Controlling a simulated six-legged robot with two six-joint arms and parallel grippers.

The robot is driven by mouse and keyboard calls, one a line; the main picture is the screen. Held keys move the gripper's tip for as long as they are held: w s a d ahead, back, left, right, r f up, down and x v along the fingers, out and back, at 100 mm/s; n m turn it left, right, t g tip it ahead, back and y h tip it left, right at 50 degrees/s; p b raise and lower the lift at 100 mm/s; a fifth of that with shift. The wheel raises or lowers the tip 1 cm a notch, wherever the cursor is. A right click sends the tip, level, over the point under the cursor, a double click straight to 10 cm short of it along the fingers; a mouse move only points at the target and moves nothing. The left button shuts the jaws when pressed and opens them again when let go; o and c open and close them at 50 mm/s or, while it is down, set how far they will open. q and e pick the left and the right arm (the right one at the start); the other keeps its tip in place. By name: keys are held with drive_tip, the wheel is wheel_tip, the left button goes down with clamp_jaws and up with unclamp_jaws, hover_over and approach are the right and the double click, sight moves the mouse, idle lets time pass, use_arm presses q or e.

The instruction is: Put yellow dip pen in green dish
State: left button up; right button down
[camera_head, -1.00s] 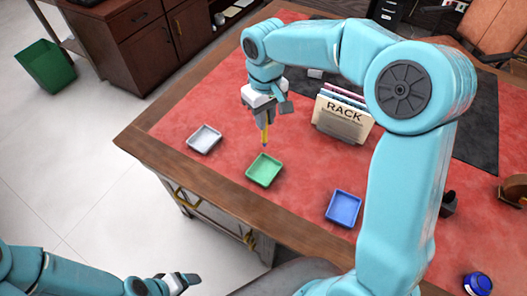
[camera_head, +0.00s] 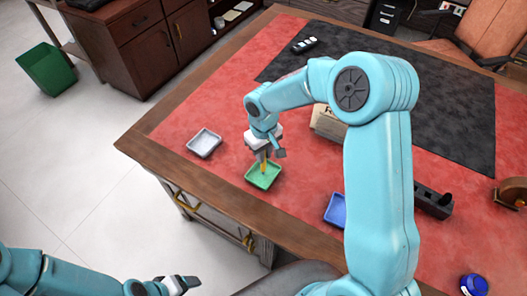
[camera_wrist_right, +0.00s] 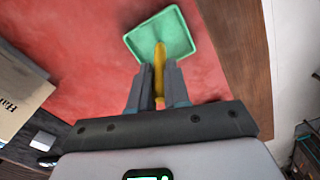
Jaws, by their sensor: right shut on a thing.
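The yellow dip pen (camera_wrist_right: 159,57) is between the fingers of my right gripper (camera_wrist_right: 159,88), which is shut on it. In the head view the pen (camera_head: 264,165) points down over the green dish (camera_head: 263,177), with my right gripper (camera_head: 262,156) just above. In the right wrist view the pen's far end overlaps the green dish (camera_wrist_right: 178,40); I cannot tell whether it touches the bottom. My left gripper (camera_head: 178,284) is at the bottom edge of the head view, away from the desk, and its jaws are unclear.
A white dish (camera_head: 204,143) stands left of the green dish and a blue dish (camera_head: 336,209) to the right. The wooden desk edge (camera_head: 222,207) lies in front of the dishes.

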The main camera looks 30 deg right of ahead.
drive_tip(key=shift+f, duration=0.25)
drive_tip(key=c, duration=1.1)
unclamp_jaws()
drive_tip(key=shift+w, duration=0.1)
drive_tip(key=shift+r, duration=0.1)
drive_tip(key=shift+r, duration=0.2)
wheel_tip(320, 180, up, 12)
drive_tip(key=shift+f+b, duration=0.25)
drive_tip(key=shift+b, duration=0.15)
drive_tip(key=shift+r, duration=0.25)
